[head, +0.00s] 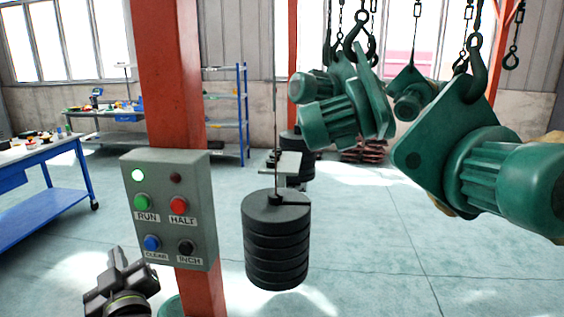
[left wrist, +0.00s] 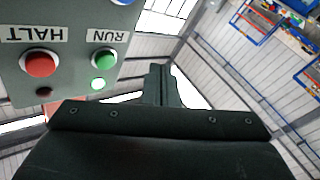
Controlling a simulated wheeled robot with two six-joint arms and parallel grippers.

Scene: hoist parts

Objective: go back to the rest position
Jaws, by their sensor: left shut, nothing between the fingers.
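My left gripper (head: 118,258) is shut and empty at the lower left of the head view, apart from the control box and just below and left of it. Its closed fingers (left wrist: 160,85) show in the left wrist view. The grey control box (head: 200,220) is fixed on a red post. It has a green RUN button (head: 141,201), red HALT button (head: 179,205), blue CLEAR button (head: 152,243) and black INCH button (head: 186,247). Its green lamp (head: 138,175) is lit; its red lamp (head: 175,177) is dark. My right gripper is not in view.
A stack of black disc weights (head: 277,245) hangs right of the box. Green motor units (head: 480,170) hang from hooks and chains at the right. A blue-framed workbench (head: 45,165) stands at the left. The floor (head: 370,240) between is mostly clear.

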